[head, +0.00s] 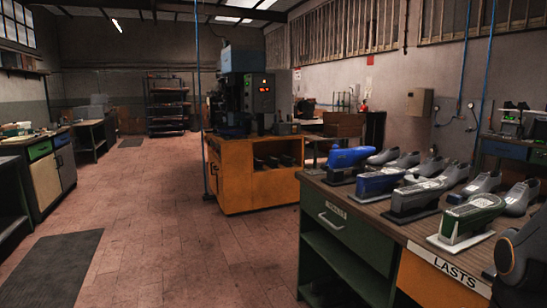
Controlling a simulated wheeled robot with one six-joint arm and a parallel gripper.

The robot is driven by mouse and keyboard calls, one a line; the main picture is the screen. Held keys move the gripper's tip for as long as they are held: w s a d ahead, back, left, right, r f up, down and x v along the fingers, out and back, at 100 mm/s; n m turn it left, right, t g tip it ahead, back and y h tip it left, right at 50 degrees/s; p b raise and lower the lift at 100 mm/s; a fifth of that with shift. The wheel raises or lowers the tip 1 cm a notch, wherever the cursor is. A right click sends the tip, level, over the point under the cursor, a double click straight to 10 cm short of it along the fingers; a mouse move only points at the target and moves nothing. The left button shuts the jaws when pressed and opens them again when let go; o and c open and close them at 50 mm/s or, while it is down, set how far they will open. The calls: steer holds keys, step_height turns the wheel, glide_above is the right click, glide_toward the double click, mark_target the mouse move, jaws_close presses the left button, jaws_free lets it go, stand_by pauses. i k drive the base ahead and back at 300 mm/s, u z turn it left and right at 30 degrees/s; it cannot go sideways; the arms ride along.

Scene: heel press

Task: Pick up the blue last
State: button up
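A bright blue last (351,157) rests at the far left end of the bench marked LASTS, on a dark stand. Just nearer, a darker blue last (379,182) sits on a similar stand. A grey last (413,197) and a green last (471,214) follow along the same front row towards me. Several grey shoe-shaped pieces (484,183) stand behind them. My gripper is out of view. A dark rounded part with an orange patch at the bottom right looks like my own arm.
The bench (372,211) has a wooden top and a green drawer front. An orange machine stand (243,183) with a press on it is beyond. A dark floor mat (50,270) and workbenches lie left. The brick-red floor between is clear. A thin blue pole rises near the stand.

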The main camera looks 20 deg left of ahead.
mark_target(340, 158)
steer(key=u, duration=1.5)
steer(key=i, duration=2.95)
steer(key=z, duration=2.65)
